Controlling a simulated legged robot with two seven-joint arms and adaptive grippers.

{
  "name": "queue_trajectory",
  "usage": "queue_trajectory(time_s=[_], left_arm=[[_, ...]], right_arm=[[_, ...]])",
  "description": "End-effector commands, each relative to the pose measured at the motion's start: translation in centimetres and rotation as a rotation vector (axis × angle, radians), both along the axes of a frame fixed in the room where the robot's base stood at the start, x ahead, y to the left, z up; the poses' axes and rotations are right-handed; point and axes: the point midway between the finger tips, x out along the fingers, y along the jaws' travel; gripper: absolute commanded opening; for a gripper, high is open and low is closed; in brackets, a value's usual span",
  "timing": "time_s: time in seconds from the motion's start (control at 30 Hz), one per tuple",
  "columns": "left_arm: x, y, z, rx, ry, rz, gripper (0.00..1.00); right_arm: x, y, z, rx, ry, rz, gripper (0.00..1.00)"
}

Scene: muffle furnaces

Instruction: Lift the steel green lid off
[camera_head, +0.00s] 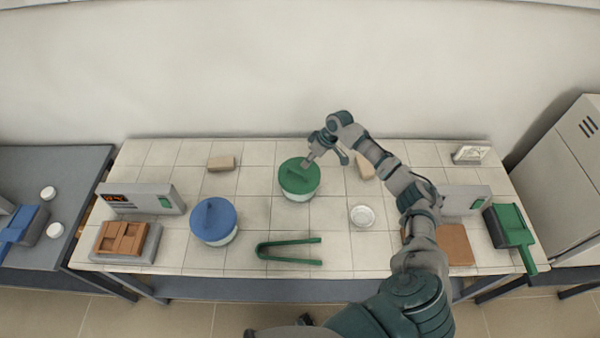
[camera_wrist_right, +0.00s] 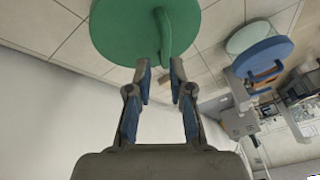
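The green lid (camera_head: 300,175) sits on a pale round pot (camera_head: 301,196) in the middle of the tiled table. It has a raised bar handle on top. My right gripper (camera_head: 311,161) is over the far right part of the lid, close to the handle. In the right wrist view the lid (camera_wrist_right: 115,35) fills the top, and its handle (camera_wrist_right: 163,35) points toward the gap between my fingertips (camera_wrist_right: 161,66). The fingers are apart with nothing gripped. I cannot tell whether they touch the handle. My left gripper is not in view.
A blue-lidded pot (camera_head: 213,220) stands to the left. Green tongs (camera_head: 288,250) lie in front, and a small white dish (camera_head: 362,216) is to the right. Beige blocks (camera_head: 221,163) lie toward the back. Scales and a green dustpan-like tool (camera_head: 511,225) occupy the table's sides.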

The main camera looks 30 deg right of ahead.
Motion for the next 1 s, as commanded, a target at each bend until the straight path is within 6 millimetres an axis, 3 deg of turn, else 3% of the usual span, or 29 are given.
queue_trajectory(time_s=[0.33,0.6,0.87,0.93,1.0], left_arm=[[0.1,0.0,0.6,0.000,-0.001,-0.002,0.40],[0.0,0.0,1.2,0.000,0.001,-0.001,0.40],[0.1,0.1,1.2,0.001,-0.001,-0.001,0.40],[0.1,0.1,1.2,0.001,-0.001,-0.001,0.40],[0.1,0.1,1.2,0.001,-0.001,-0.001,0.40]], right_arm=[[0.7,1.9,-2.9,-0.004,0.000,0.001,0.20],[1.8,2.8,-6.6,0.000,0.000,0.000,0.20],[1.8,2.8,-6.9,-0.001,-0.002,0.000,0.20],[1.8,2.8,-6.9,-0.001,-0.001,0.001,0.03],[1.8,2.9,-6.9,-0.001,-0.001,0.001,0.00]])
